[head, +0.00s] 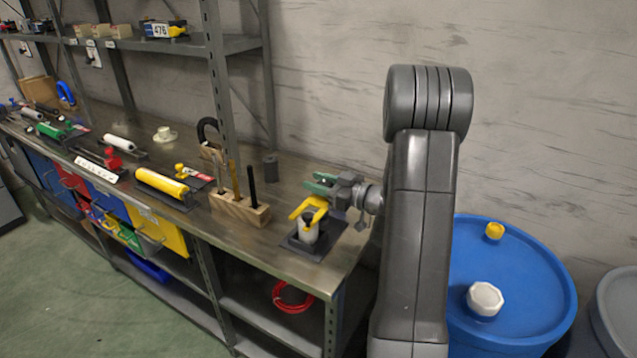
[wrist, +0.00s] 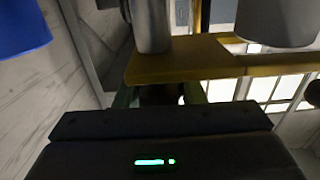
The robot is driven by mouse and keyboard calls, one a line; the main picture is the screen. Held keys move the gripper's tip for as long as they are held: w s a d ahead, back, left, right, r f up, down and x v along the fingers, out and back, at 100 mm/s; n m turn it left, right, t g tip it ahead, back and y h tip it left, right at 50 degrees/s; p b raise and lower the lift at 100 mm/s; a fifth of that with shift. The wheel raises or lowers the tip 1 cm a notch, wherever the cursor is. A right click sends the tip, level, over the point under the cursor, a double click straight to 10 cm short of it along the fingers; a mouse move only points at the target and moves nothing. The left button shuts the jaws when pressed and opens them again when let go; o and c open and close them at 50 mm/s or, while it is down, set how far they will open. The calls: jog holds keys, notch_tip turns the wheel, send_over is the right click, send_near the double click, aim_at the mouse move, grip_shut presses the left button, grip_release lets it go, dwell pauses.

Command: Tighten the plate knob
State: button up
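A dark square plate (head: 298,250) lies near the front right end of the bench. A pale upright cylinder (head: 307,233) with a yellow top stands on it; this looks like the plate knob. My gripper (head: 319,186), with green fingers, is just above and behind it. A yellow two-pronged piece (head: 308,206) lies between the gripper and the cylinder, close over its top. In the wrist view, the yellow piece (wrist: 185,62) crosses in front of the green fingers, beside grey cylinders (wrist: 150,28). I cannot tell whether the fingers clamp it; the contact is hidden.
A wooden block (head: 240,208) with upright tools stands left of the plate. A yellow roller (head: 162,184) and other tools lie further left. A shelf post (head: 220,90) rises behind. A blue drum (head: 505,270) stands at right beside my arm.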

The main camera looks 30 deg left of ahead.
jog(key=shift+c, duration=0.7)
jog(key=shift+f+m+t+b, duration=0.1)
jog(key=shift+m+t+b, duration=0.3)
jog(key=shift+t+b, duration=0.25)
jog(key=m+t+b, duration=0.1)
jog(key=t+b, duration=0.1)
jog(key=m+t+h+b, duration=0.1)
jog(key=m+t+b, duration=0.1)
jog(key=t, duration=0.1)
jog(key=shift+w+f+h, duration=0.15)
jog(key=shift+w+h, duration=0.05)
jog(key=shift+h, duration=0.1)
jog(key=m+t+h+b, duration=0.1)
jog(key=b, duration=0.1)
jog(key=m+t+b, duration=0.1)
jog(key=t+b, duration=0.1)
jog(key=shift+w+d+m+h, duration=0.2)
jog(key=shift+m+h, duration=0.1)
jog(key=shift+h, duration=0.1)
jog(key=shift+w+m+t+h+b, duration=0.1)
jog(key=shift+m+t+h+b, duration=0.4)
jog(key=shift+t+b, duration=0.2)
jog(key=shift+r, duration=0.25)
jog(key=o, duration=1)
